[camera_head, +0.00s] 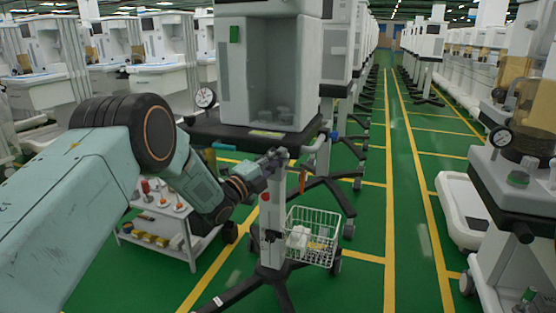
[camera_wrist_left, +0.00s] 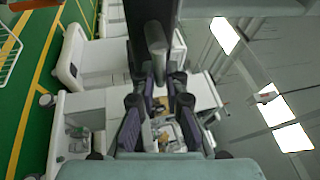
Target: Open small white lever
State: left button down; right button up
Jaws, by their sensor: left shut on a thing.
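My left gripper (camera_head: 272,162) reaches in from the left to the top of the white post (camera_head: 271,220) of a cart stand, just below the cart's dark base (camera_head: 255,137). In the left wrist view, its two purple-grey fingers (camera_wrist_left: 158,88) are closed around a grey rod-like part (camera_wrist_left: 155,42) that runs up the picture. I cannot tell for sure that this part is the small white lever, as the gripper hides most of it in the head view. My right gripper is not in view.
A white wire basket (camera_head: 312,237) hangs on the stand. A low white shelf cart (camera_head: 165,230) with small items stands behind my left arm. More carts line both sides, including one with a gauge (camera_head: 525,170) at right. The green aisle (camera_head: 420,150) is clear.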

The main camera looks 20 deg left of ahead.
aim_at(272, 148)
pick_arm(q)
jog(key=r+n+t+y, duration=0.1)
jog(key=n+y, duration=0.1)
jog(key=n, duration=0.4)
jog(key=a+n+t+y, duration=0.1)
jog(key=n+t+y, duration=0.1)
jog(key=n, duration=0.4)
jog(key=r+n+t+y, duration=0.1)
jog(key=n+y, duration=0.2)
jog(key=n, duration=0.2)
jog(key=shift+a+r+n+y, duration=0.25)
jog(key=shift+r+n+y, duration=0.1)
jog(key=shift+n+y, duration=0.05)
jog(key=shift+a+r+n+y+p, duration=0.15)
jog(key=shift+n+y+p, duration=0.1)
jog(key=shift+n+y, duration=0.55)
jog(key=shift+a+n+y+p, duration=0.2)
jog(key=shift+n+y, duration=0.2)
jog(key=shift+n, duration=0.7)
jog(key=c, duration=1.4)
grip_release()
